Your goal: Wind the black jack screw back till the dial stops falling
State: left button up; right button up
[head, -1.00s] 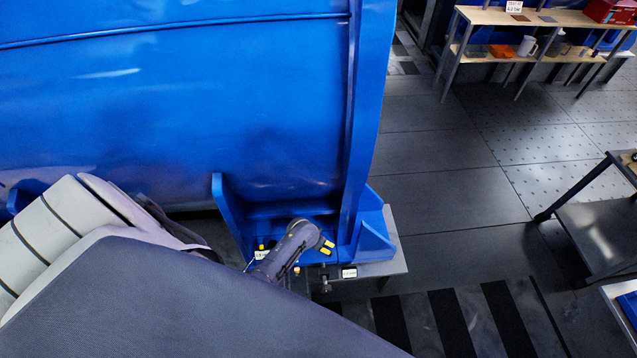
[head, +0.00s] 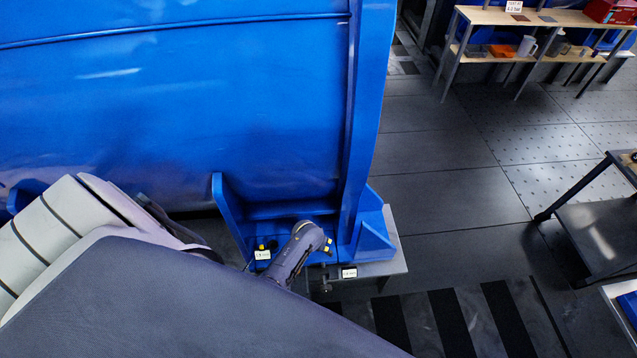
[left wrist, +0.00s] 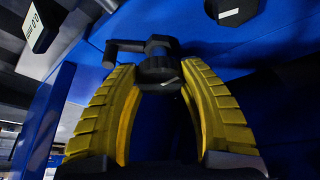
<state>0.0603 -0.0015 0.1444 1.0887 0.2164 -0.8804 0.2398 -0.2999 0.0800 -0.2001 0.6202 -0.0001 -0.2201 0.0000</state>
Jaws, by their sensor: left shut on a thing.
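The black jack screw (left wrist: 158,66) shows in the left wrist view, with a dark crank-like arm reaching to its left. The yellow fingers of my left gripper (left wrist: 157,80) are closed on it from both sides. In the head view my left gripper (head: 328,246) is at the blue motor foot (head: 375,240), its fingers partly hidden by my wrist. A box with a dark-marked white face (left wrist: 34,27), possibly the dial readout, is at upper left in the wrist view; I cannot read it surely. My right gripper is not in view.
The large blue motor housing (head: 180,100) fills the left of the head view. A small white-labelled block (head: 348,272) sits on the grey base edge (head: 395,262). A shelf (head: 490,16) and a cart (head: 600,220) stand to the right, with open floor between.

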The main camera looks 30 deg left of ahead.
pick_arm(q)
jog(key=shift+n+y, duration=0.3)
jog(key=shift+n, duration=0.3)
jog(key=o, duration=1.3)
jog(key=v, duration=1.2)
dwell(0.7)
